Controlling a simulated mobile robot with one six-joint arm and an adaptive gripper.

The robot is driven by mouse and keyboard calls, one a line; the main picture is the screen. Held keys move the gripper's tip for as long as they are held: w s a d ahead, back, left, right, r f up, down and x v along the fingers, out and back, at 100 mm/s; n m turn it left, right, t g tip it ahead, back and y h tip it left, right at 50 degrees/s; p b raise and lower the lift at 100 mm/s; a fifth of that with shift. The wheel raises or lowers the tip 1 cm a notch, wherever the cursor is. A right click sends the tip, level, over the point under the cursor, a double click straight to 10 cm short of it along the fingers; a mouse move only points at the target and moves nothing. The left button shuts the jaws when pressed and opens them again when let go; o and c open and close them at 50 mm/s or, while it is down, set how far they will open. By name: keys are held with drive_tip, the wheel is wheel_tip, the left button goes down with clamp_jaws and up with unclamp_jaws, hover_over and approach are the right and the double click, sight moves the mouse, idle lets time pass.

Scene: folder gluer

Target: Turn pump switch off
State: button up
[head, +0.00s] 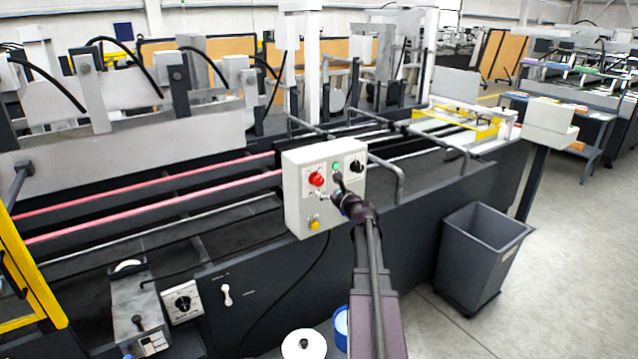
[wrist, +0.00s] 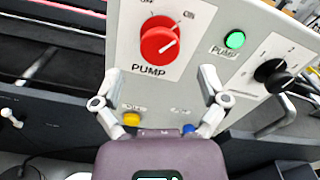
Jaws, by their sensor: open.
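The pump switch (wrist: 158,42) is a round red rotary knob on a white plate marked PUMP, OFF and ON. Its white line points up and right, towards the ON mark. In the head view the red knob (head: 317,179) is on the front of a grey control box (head: 293,197). A green pump lamp (wrist: 235,40) beside it looks lit. My gripper (wrist: 160,80) is open and empty, its fingers spread to either side below the knob in the wrist view. It also shows in the head view (head: 338,188), in front of the box. I see no contact with the knob.
A black selector knob (wrist: 273,73) is right of the lamp. A yellow button (head: 314,224) is low on the box. Rails and pink belts (head: 150,190) run behind the box. A grey bin (head: 475,255) stands on the floor at right, with open floor beyond.

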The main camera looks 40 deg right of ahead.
sight(320, 182)
drive_tip(key=shift+w+d, duration=0.15)
drive_tip(key=shift+w, duration=2.25)
drive_tip(key=c, duration=1.1)
